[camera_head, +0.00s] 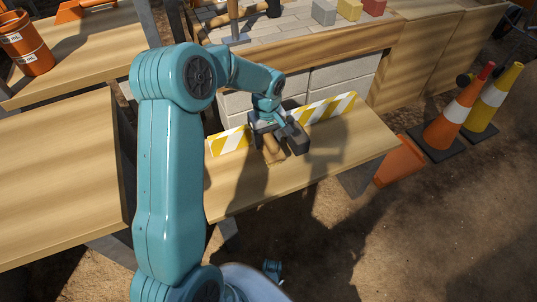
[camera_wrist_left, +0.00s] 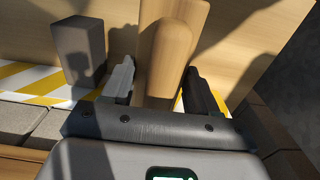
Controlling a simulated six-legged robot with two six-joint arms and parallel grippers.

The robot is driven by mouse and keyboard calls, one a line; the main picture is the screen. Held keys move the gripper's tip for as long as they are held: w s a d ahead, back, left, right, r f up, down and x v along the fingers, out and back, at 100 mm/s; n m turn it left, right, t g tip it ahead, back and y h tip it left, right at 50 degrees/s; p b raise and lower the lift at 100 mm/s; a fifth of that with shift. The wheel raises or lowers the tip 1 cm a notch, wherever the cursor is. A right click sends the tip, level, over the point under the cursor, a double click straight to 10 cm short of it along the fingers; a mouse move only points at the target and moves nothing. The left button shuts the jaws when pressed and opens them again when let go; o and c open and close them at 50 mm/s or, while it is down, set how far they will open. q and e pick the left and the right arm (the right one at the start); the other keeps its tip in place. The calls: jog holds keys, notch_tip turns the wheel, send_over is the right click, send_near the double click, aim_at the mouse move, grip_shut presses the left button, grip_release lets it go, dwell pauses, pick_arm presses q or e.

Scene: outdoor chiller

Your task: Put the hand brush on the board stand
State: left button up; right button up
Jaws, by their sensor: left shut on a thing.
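My left gripper (camera_head: 271,140) is shut on the wooden hand brush (camera_head: 272,153), over the wooden board stand (camera_head: 330,150) with a yellow-and-white striped strip along its back edge. In the left wrist view the rounded wooden handle of the brush (camera_wrist_left: 170,60) sits between the two fingers of the gripper (camera_wrist_left: 155,88). The bristles are not visible. I cannot tell whether the brush touches the board. My right gripper is not in view.
A dark grey block (camera_wrist_left: 80,48) stands close beside the gripper, near the striped strip. Another wooden tabletop (camera_head: 55,170) lies at the left. Orange and yellow cones (camera_head: 448,118) stand at the right. The right part of the board is clear.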

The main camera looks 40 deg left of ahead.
aim_at(267, 150)
pick_arm(q)
notch_tip(267, 150, down, 6)
jog(key=shift+f+b, duration=0.25)
jog(key=shift+b, duration=0.65)
jog(key=shift+r, duration=0.1)
jog(key=shift+f, duration=0.2)
jog(key=o, duration=1)
jog(key=shift+r, duration=0.1)
jog(key=shift+r, duration=0.3)
notch_tip(267, 150, up, 12)
jog(key=p, duration=0.4)
jog(key=shift+f, duration=0.2)
